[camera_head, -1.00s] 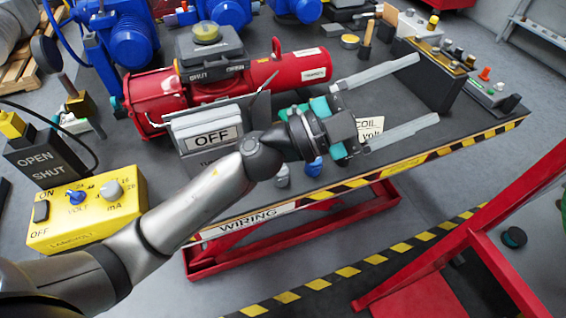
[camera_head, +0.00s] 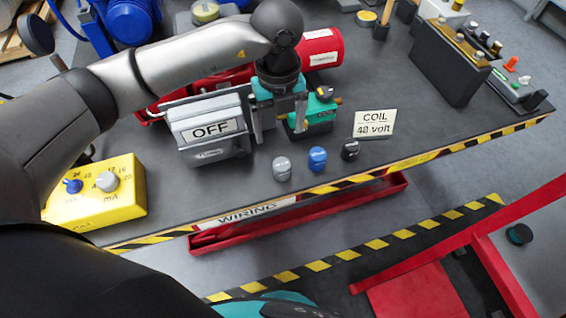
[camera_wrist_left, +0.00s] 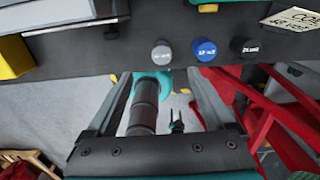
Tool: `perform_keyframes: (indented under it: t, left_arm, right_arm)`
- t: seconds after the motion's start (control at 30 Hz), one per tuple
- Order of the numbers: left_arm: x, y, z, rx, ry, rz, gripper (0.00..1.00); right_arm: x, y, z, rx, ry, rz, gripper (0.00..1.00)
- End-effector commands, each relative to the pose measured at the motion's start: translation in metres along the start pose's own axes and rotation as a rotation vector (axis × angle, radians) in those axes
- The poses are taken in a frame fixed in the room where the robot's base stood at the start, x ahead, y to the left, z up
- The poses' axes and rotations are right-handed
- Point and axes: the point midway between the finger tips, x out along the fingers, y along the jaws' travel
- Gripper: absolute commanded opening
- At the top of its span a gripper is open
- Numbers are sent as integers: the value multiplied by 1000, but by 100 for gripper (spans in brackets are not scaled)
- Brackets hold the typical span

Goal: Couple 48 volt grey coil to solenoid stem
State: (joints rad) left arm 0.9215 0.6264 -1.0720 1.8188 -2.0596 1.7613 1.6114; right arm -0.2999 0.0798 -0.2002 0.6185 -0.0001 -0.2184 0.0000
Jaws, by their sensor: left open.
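The grey coil (camera_head: 282,167) stands upright on the dark bench near its front edge; it also shows in the left wrist view (camera_wrist_left: 162,53). A blue coil (camera_head: 317,158) and a black coil (camera_head: 350,150) stand to its right. A card (camera_head: 374,123) behind them reads "COIL 48 volt". My left gripper (camera_head: 279,133) is open and empty, pointing down behind and above the grey coil. In the left wrist view its fingers (camera_wrist_left: 156,77) are spread with nothing gripped. A teal valve body (camera_head: 312,122) sits right beside the gripper. I cannot make out the solenoid stem. My right gripper is out of view.
The grey "OFF" box (camera_head: 208,130) stands close left of my gripper. A red cylinder (camera_head: 322,48) lies behind. A yellow meter box (camera_head: 105,190) is at the left. A black terminal block (camera_head: 447,66) stands at the right. Bare bench lies right of the card.

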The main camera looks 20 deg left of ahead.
Motion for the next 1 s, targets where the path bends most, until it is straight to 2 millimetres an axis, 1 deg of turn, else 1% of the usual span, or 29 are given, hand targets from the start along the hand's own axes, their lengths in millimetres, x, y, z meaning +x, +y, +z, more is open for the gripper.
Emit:
perform_keyframes:
  t: [0.2,0.3,0.4,0.67,0.9,1.0]
  left_arm:
    - [48,1,-2,1,5,6,88]
    - [67,0,-2,3,6,3,88]
    - [82,0,-2,2,5,2,88]
    - [100,-1,-4,5,5,0,88]
    - [136,-3,-8,3,6,0,88]
    - [143,-3,-7,4,5,-1,88]
  right_arm:
    - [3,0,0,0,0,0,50]
    - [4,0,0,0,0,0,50]
    - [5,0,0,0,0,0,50]
    - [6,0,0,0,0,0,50]
    - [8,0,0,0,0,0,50]
    - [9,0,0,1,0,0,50]
